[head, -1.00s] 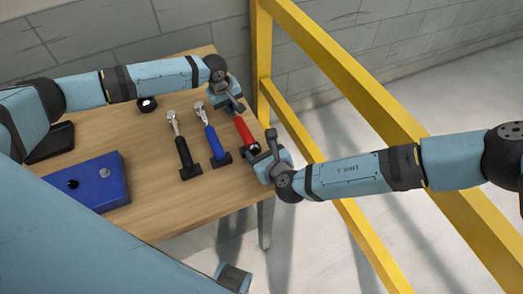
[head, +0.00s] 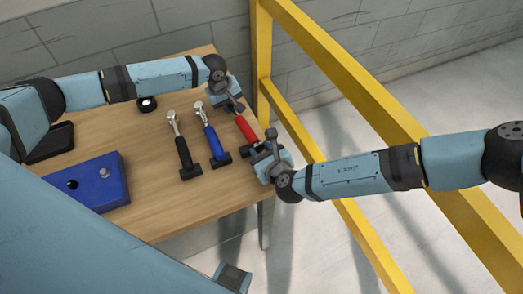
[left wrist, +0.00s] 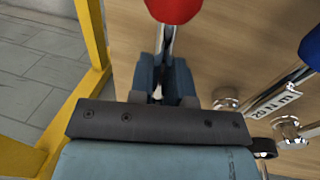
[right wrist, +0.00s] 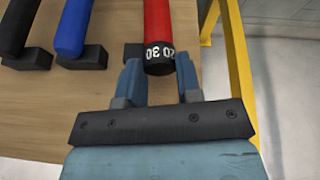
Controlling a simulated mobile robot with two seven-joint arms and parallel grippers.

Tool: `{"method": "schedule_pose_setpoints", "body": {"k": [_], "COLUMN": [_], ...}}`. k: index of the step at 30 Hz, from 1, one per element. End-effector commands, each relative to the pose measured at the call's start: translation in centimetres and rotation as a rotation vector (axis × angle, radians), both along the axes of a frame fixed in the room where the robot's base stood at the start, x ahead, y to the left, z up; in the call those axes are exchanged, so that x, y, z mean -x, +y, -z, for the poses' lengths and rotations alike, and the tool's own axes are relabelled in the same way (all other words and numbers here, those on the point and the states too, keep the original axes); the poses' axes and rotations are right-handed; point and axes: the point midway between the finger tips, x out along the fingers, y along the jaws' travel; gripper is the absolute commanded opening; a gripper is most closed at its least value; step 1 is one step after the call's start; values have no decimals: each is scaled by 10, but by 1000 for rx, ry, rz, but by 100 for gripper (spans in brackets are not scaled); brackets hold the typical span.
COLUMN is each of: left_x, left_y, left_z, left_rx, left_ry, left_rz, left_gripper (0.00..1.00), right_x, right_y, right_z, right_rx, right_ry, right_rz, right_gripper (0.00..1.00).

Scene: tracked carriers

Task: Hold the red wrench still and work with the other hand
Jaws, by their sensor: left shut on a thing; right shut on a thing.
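The red wrench (head: 246,129) lies near the right edge of the wooden table (head: 150,205). My left gripper (head: 234,105) is shut on its steel shaft, at the far end. In the left wrist view the shaft (left wrist: 168,38) runs between the fingers (left wrist: 166,80), with the red grip above. My right gripper (head: 266,147) is shut on the near handle end. In the right wrist view the fingers (right wrist: 160,80) flank the red grip (right wrist: 157,22) and its black collar, marked 20 and 30. The head of the red wrench is hidden by my left gripper.
A blue wrench (head: 213,142) and a black wrench (head: 183,151) lie to the left, ends on black blocks. A blue box (head: 97,190) with a hole and grey knob, a black tray (head: 50,140) and a small black round part (head: 147,103) sit further left. A yellow rail (head: 335,65) stands right.

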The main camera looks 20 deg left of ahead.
Motion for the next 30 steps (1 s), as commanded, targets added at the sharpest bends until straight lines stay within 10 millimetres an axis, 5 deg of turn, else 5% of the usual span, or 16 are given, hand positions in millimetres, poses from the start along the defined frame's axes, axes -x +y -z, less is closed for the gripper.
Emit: {"method": "schedule_pose_setpoints", "body": {"k": [19, 20, 23, 30], "left_x": [2, 2, 2, 1], "left_y": [1, 1, 1, 1], "left_z": [2, 2, 2, 2], "left_rx": [-3, -3, -3, -4], "left_ry": [6, 6, 6, 4], "left_rz": [3, 3, 2, 2], "left_gripper": [0, 0, 0, 0], "right_x": [-3, -3, -3, -3], "right_y": [-1, -1, -1, -1], "right_z": [-1, -1, -1, -1], "right_rx": [-1, -1, 0, -1], "right_ry": [-5, -5, -4, -5], "right_rz": [5, 5, 5, 5], "right_gripper": [9, 35, 58, 58]}}
